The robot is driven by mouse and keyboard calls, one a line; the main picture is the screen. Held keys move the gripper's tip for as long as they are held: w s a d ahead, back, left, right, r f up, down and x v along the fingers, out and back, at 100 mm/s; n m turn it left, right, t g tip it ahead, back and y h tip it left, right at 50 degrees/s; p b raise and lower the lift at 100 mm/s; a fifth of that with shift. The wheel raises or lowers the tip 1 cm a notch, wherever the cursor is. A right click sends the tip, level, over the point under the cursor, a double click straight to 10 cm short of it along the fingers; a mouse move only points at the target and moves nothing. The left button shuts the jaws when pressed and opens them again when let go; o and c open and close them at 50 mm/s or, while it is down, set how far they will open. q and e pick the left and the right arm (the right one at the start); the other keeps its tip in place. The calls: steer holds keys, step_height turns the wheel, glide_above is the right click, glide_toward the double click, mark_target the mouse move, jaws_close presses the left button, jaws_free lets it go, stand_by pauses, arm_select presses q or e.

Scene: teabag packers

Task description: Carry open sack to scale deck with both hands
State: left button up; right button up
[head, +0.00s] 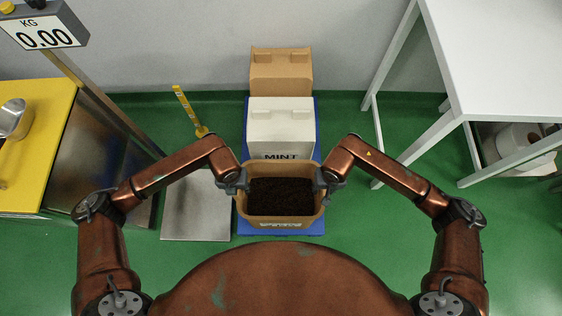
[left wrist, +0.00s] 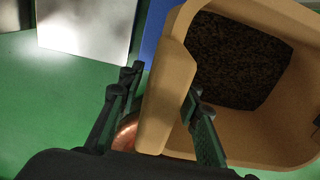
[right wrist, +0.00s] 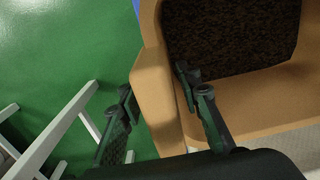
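The open sack (head: 281,222) is tan, box-shaped and upright, with dark loose tea inside. It stands on a blue pallet (head: 247,229) in the middle of the head view. My left gripper (head: 233,181) is at its left rim; in the left wrist view the open fingers (left wrist: 160,82) straddle the sack wall (left wrist: 165,95), one outside and one inside. My right gripper (head: 328,180) is at the right rim; its open fingers (right wrist: 155,82) straddle that wall (right wrist: 153,85) likewise. The scale deck (head: 195,208) is a bare grey plate on the floor, left of the sack.
A white MINT sack (head: 281,125) and a brown sack (head: 281,75) stand behind the open one. A yellow-topped bench (head: 40,150) is left, a white table (head: 510,60) right. The display (head: 45,35) reads 0.00 KG. A yellow marked stick (head: 188,108) rises behind the deck.

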arm_select(q)
steer(key=shift+w+f, duration=0.15)
steer(key=shift+f, duration=0.05)
steer(key=c, duration=0.3)
arm_select(e)
steer(key=shift+w+f, duration=0.15)
steer(key=c, duration=0.3)
arm_select(q)
steer(key=c, duration=0.5)
arm_select(e)
steer(key=c, duration=0.5)
arm_select(q)
steer(key=shift+r, duration=0.1)
steer(key=shift+w+d+r, duration=0.1)
